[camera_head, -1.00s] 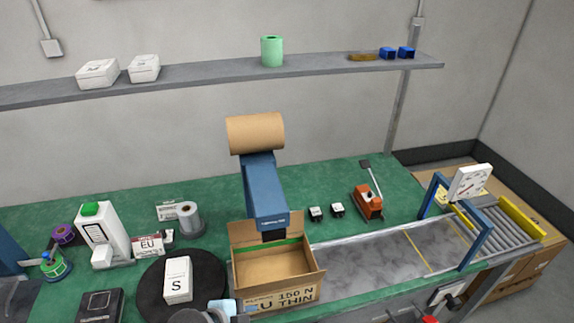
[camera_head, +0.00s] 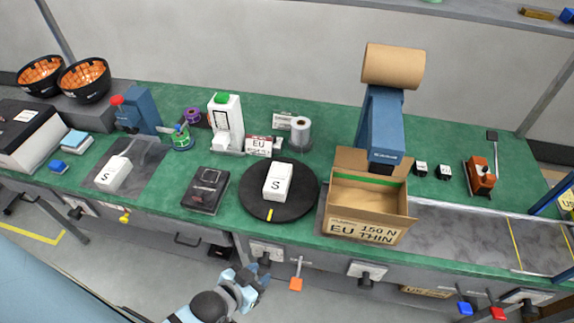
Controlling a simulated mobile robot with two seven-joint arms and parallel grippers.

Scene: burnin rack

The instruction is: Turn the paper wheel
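A brown paper roll (camera_head: 393,65) sits on top of a blue dispenser (camera_head: 382,125) at the back right of the bench. No separate wheel can be made out on it. An open cardboard box (camera_head: 368,230) marked EU 150 N THIN stands in front of the dispenser and hides its lower part. My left gripper (camera_head: 258,278) is low in the picture, in front of the bench edge and well away from the roll. Its fingers are too small and overlapped to tell open from shut. My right gripper is not in view.
A black turntable (camera_head: 255,205) carries a white box marked S (camera_head: 277,182). A black device (camera_head: 206,190) lies to its left.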

